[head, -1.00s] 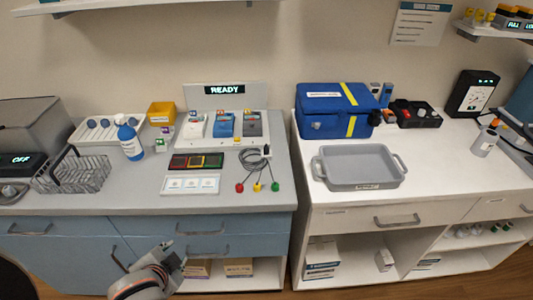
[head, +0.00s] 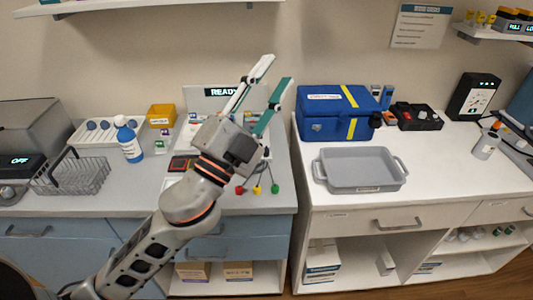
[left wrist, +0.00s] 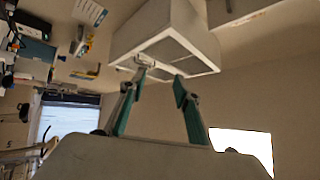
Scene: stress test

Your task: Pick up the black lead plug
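Red (head: 239,190), yellow (head: 256,190) and green (head: 275,188) lead plugs lie near the front of the left counter (head: 120,200). I cannot make out a black lead plug; my left arm and gripper cover the cable bundle behind these plugs. My left gripper (head: 277,72) is raised over the counter, pointing up and right, with its fingers spread and empty. In the left wrist view the gripper (left wrist: 160,85) also shows open, with nothing between the fingers. My right gripper is not in view.
A blue case (head: 325,125) with a yellow strap and a grey tray (head: 330,178) stand on the right counter. A shelf (head: 110,6) hangs above. A gap separates the counters.

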